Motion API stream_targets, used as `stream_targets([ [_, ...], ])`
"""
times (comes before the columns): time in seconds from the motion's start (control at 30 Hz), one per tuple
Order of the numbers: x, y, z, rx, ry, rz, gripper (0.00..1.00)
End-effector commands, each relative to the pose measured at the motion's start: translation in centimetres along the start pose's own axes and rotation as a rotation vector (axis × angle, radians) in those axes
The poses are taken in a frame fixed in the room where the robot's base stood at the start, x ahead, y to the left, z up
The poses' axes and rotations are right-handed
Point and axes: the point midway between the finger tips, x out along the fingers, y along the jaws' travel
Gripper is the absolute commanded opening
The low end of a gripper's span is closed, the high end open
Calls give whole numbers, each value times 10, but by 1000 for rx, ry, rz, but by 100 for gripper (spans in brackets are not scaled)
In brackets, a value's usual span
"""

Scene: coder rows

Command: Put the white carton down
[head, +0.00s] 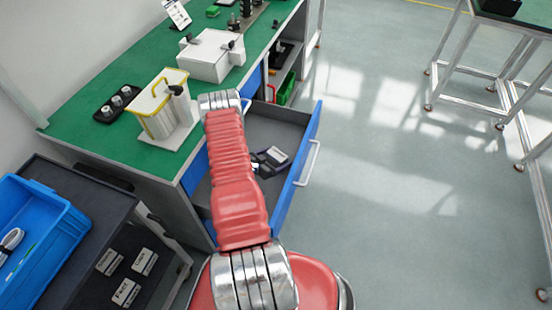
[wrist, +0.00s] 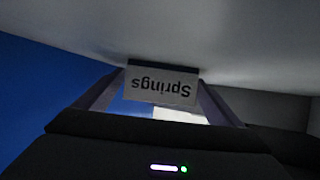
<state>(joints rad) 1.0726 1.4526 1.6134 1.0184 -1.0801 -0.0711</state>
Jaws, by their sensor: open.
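The white carton, labelled "Springs" and seen upside down in the wrist view (wrist: 162,84), rests against the grey drawer floor. My gripper (wrist: 160,92) is open, with one finger on each side of the carton. In the head view a small pale patch, probably the carton (head: 277,155), shows inside the open drawer (head: 283,127), beside the dark body of my gripper. My red arm reaches down into the drawer and hides part of it. Whether the fingers still touch the carton's sides cannot be told.
The drawer's blue front (head: 306,160) stands close to my gripper. The green bench top (head: 130,72) above holds a white box fixture (head: 211,55) and a yellow-edged fixture (head: 160,98). A blue crate (head: 35,235) stands at left.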

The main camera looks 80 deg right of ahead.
Motion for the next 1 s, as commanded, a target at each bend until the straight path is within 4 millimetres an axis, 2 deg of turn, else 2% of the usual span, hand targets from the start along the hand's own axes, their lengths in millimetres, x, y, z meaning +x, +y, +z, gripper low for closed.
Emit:
stream_targets([
  [0.27,-6,0,-1,-1,-1,-1,89],
  [0.7,-66,-2,-2,-2,0,-3,89],
  [0.83,-74,0,-2,-1,-1,-1,89],
  [1.0,-77,0,-1,0,0,0,89],
])
